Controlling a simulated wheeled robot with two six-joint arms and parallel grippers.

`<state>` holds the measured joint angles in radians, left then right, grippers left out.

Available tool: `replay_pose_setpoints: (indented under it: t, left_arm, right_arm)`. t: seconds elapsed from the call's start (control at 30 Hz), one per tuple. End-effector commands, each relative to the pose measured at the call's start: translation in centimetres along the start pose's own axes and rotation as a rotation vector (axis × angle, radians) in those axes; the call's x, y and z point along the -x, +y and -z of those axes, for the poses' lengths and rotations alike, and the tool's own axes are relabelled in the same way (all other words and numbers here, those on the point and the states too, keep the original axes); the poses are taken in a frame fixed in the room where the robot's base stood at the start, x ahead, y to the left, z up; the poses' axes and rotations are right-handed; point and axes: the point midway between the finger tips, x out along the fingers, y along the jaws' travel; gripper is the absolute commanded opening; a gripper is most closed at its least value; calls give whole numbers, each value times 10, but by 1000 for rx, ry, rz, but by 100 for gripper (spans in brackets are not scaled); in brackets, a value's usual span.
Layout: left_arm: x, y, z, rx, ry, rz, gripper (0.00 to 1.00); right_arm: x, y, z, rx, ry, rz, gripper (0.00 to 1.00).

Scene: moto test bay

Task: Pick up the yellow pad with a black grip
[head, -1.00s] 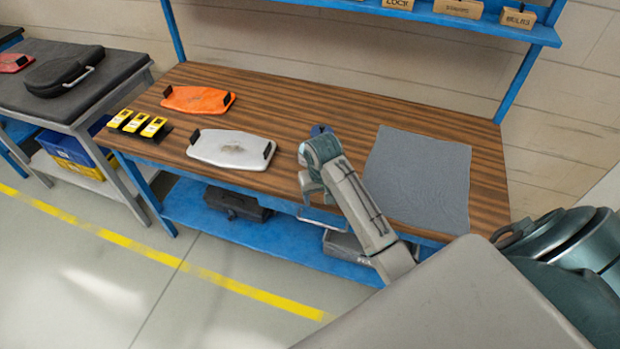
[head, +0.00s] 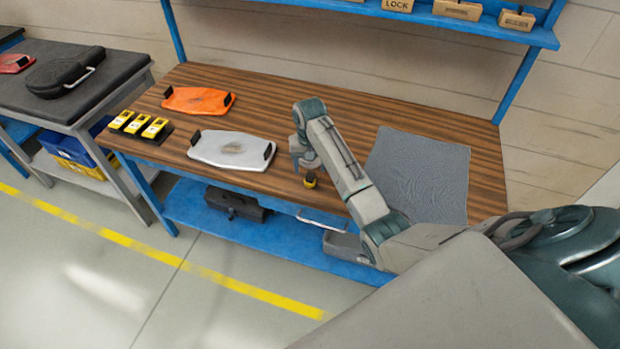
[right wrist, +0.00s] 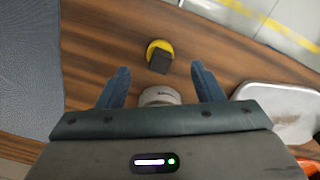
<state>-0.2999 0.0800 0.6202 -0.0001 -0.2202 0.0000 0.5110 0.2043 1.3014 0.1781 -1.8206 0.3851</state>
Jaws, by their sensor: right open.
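The yellow pad (head: 310,184) is a small round disc with a black block-shaped grip on top. It sits on the wooden bench near the front edge. In the right wrist view the pad (right wrist: 152,46) lies just beyond the fingertips, roughly centred between them, with its black grip (right wrist: 160,62) facing my gripper. My right gripper (right wrist: 160,70) is open, with nothing held. In the head view the right gripper (head: 301,158) is over the bench, just behind the pad and partly hidden by its own arm. My left gripper is not in view.
A pale round object (right wrist: 160,96) with lettering shows between the finger bases. A grey mat (head: 420,175) lies right of the pad. A white plate (head: 232,150) with black handles, an orange one (head: 198,100) and several yellow devices (head: 138,125) lie to the left.

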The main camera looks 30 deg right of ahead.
Motion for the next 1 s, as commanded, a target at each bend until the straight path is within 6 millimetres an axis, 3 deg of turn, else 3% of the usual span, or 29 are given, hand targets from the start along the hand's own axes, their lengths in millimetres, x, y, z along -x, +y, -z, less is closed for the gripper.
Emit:
replay_pose_setpoints:
  t: [0.43,0.73,1.0]
  left_arm:
    - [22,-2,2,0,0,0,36]
    - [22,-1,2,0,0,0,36]
    - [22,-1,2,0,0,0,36]
  right_arm:
    - [-48,1,5,0,-1,-2,61]
    - [-55,0,5,1,1,-1,61]
    - [-54,0,5,1,1,-1,13]
